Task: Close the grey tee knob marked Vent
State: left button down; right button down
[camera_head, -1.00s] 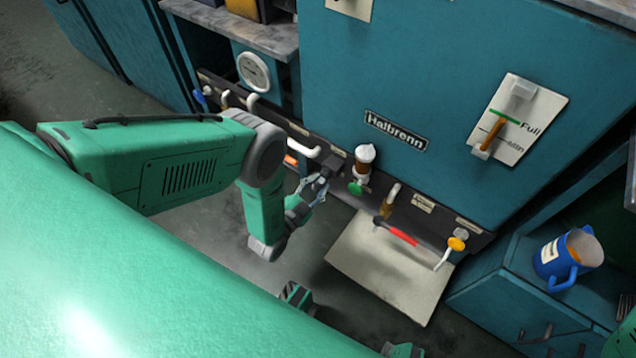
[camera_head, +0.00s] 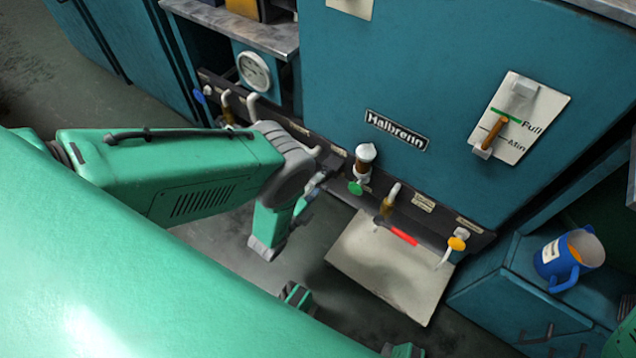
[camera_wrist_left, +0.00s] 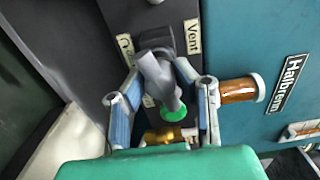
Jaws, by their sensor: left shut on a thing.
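The grey tee knob (camera_wrist_left: 160,78) sits on the dark panel beside the "Vent" label (camera_wrist_left: 192,37) in the left wrist view. My left gripper (camera_wrist_left: 160,70) is shut on it, with one blue-padded finger on each side. In the head view my left gripper (camera_head: 316,184) is at the panel, mostly behind my own forearm, and the knob is hidden there. My right gripper is not in view.
A green knob (camera_head: 355,188) and an amber sight glass (camera_head: 364,160) are just right of my left gripper. A red-handled lever (camera_head: 403,236) and a yellow knob (camera_head: 456,244) are farther right. A blue jug (camera_head: 567,260) stands on the right cabinet.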

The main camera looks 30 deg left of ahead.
pick_arm(q)
jog(key=shift+s+d+f+m, duration=0.1)
jog(key=shift+s+f+m, duration=0.05)
jog(key=shift+m, duration=0.5)
jog(key=shift+s+d+f+m, duration=0.1)
jog(key=shift+m, duration=0.55)
jog(key=c, duration=1.4)
grip_release()
jog(key=shift+f, duration=0.1)
jog(key=shift+c, duration=0.2)
jog(key=shift+o, duration=0.7)
jog(key=shift+w, duration=0.1)
jog(key=shift+a+r, duration=0.1)
jog(key=shift+r, duration=0.1)
jog(key=s+a, duration=0.1)
jog(key=s, duration=1.1)
jog(key=shift+a, duration=0.25)
jog(key=shift+w+a, duration=0.1)
jog(key=shift+w, duration=0.05)
